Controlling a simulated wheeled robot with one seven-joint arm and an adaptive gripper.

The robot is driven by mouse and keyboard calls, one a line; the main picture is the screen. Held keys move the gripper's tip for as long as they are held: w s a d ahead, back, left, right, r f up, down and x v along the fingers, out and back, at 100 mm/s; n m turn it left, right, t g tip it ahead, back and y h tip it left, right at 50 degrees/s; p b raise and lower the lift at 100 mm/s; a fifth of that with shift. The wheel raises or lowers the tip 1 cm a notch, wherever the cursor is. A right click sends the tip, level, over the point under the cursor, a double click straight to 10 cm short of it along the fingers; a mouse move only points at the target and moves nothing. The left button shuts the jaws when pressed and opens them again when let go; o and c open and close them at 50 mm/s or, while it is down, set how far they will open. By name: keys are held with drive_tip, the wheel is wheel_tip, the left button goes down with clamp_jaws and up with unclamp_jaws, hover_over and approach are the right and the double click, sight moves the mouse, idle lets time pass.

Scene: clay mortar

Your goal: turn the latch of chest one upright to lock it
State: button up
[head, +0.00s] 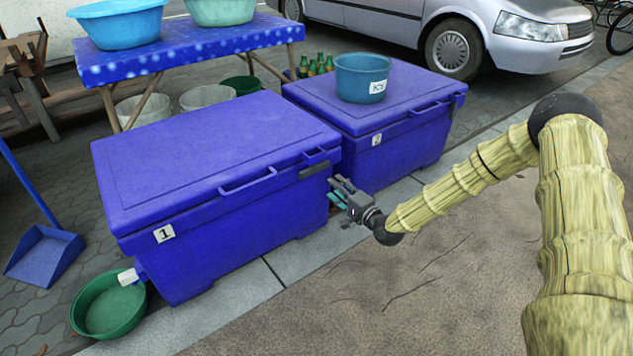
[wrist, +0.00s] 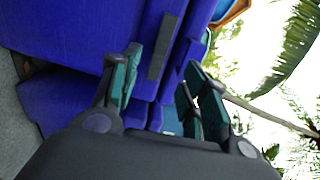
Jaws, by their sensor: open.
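Chest one (head: 210,170) is a blue chest with a shut lid and a white label "1" on its front. A dark grey bar, which looks like its latch (head: 313,170), lies flat along the lid edge near the front right corner, not upright. The latch also shows in the wrist view (wrist: 163,47) as a grey strip between my fingertips in the picture. My gripper (head: 340,190) is open and empty, just right of the chest's front right corner and slightly below the latch. Its green-padded fingers (wrist: 160,62) stand apart; I cannot tell any contact.
Chest two (head: 400,105) stands behind to the right, with a teal "ICE" bucket (head: 361,78) on its lid. A green basin (head: 108,305) sits at chest one's left front. A table (head: 190,50) with basins stands behind. The pavement (head: 400,290) in front is clear.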

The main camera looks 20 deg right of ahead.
sight(316, 171)
drive_tip(key=b+x, duration=0.3)
drive_tip(key=x, duration=0.6)
drive_tip(key=shift+w+f+b, duration=0.15)
drive_tip(key=shift+w+b, duration=0.1)
drive_tip(key=shift+b, duration=0.15)
drive_tip(key=shift+w+a, duration=0.15)
drive_tip(key=shift+w, duration=0.5)
